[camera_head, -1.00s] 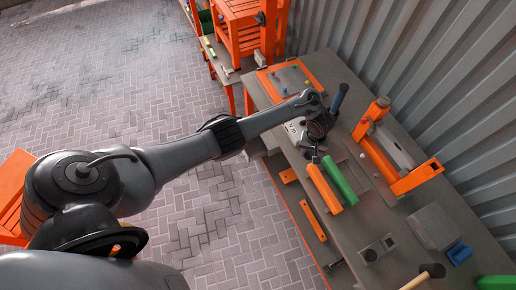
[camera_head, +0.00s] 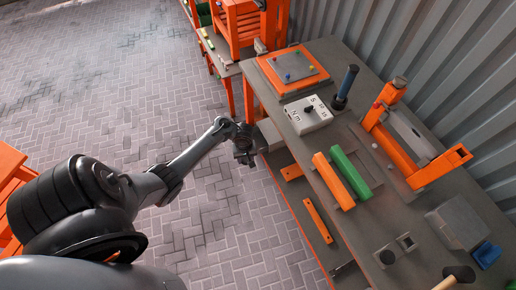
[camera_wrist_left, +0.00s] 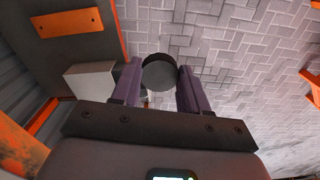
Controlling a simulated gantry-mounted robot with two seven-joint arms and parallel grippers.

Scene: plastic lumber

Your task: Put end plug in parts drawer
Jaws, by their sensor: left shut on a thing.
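My left gripper (camera_head: 245,152) is off the long side of the workbench, over the brick floor beside the lower shelf. In the left wrist view the left gripper (camera_wrist_left: 160,88) is shut on a dark round end plug (camera_wrist_left: 159,73), held between the purple fingertips. The end plug is too small and dark to make out clearly in the head view. A light grey box (camera_head: 268,133) sits under the benchtop at the shelf's far end. It also shows left of the fingers in the left wrist view (camera_wrist_left: 90,83). I cannot tell whether it is the parts drawer. My right gripper is not in view.
The workbench (camera_head: 285,140) carries a white box with a knob (camera_head: 308,115), orange (camera_head: 333,182) and green (camera_head: 350,174) bars, and an orange clamp frame (camera_head: 400,140). The lower shelf (camera_head: 305,220) holds orange pieces. Floor left of the bench is clear.

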